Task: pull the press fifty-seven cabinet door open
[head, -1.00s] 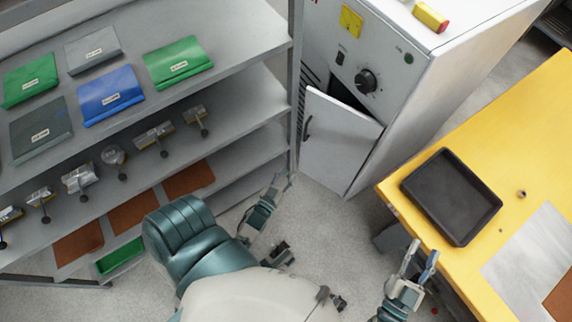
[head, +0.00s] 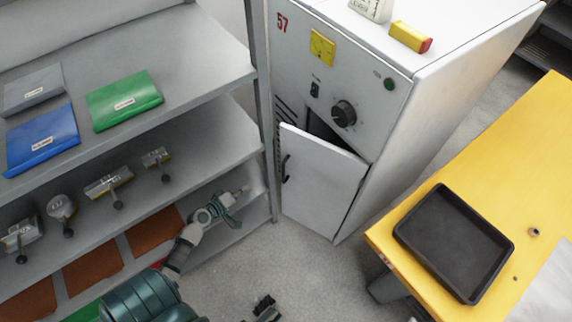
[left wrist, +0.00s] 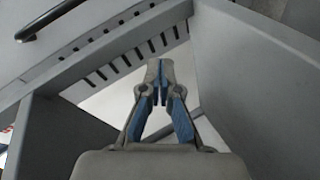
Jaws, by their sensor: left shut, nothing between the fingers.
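The cabinet (head: 400,150) is white and bears a red 57. Its door (head: 322,188) stands ajar, with a dark gap showing above its top edge. The dark handle (head: 286,168) is on the door's left side. A dark bar that looks like this handle (left wrist: 50,19) shows at the upper left in the left wrist view. My left gripper (head: 244,190) is left of and slightly below the handle, apart from it, by the shelf post. In the left wrist view its fingertips (left wrist: 160,75) are together and empty.
A grey shelf rack (head: 215,55) with binders and metal parts stands close left of the cabinet; its post (head: 265,120) is near my left gripper. A yellow table (head: 485,160) with a black tray (head: 453,243) is at right. Grey floor (head: 310,270) lies clear before the door.

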